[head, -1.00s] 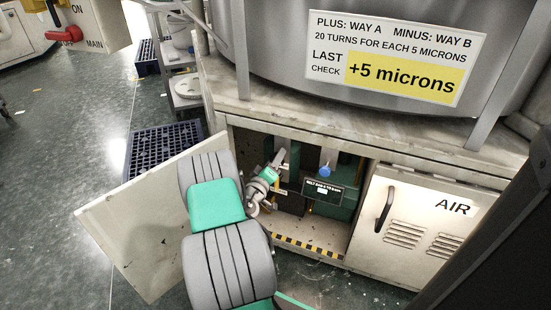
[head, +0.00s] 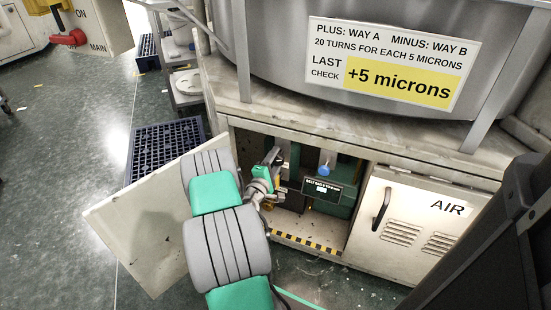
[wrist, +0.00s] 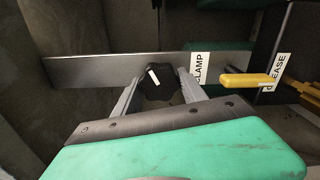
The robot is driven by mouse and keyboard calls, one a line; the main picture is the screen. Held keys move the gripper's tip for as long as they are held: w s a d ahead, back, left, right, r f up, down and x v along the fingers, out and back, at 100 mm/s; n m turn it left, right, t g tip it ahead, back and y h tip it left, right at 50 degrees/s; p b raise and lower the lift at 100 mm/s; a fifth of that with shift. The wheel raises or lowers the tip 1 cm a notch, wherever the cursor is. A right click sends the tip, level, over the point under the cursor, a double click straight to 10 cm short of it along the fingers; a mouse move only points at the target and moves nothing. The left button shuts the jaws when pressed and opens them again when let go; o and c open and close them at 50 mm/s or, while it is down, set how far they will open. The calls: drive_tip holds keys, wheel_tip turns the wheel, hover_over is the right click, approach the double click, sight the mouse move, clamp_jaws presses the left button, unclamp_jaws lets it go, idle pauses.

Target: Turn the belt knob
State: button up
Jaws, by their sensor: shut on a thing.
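The belt knob (wrist: 158,84) is a black lobed knob with a white mark, seen in the wrist view in front of a grey metal bar (wrist: 95,69). My gripper (wrist: 157,88) is shut on it, with one finger on each side. In the head view my gripper (head: 272,160) reaches into the open cabinet compartment, and the knob cannot be made out there. A yellow lever (wrist: 248,80) lies right of the knob, by labels reading CLAMP (wrist: 203,68) and one partly hidden, ending in EASE.
An open cabinet door (head: 140,235) stands left of my arm. Inside, a blue knob (head: 324,170) and a dark label plate (head: 322,187) are right of my gripper. A closed AIR door (head: 415,220) is further right. A sign on the drum (head: 395,62) reads +5 microns.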

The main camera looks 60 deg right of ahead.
drive_tip(key=shift+n, duration=0.3)
idle(0.4)
drive_tip(key=o, duration=1.4)
drive_tip(key=shift+c, duration=0.2)
drive_tip(key=a+p, duration=0.1)
drive_tip(key=a, duration=0.6)
drive_tip(key=shift+s+a, duration=0.3)
drive_tip(key=shift+a, duration=0.1)
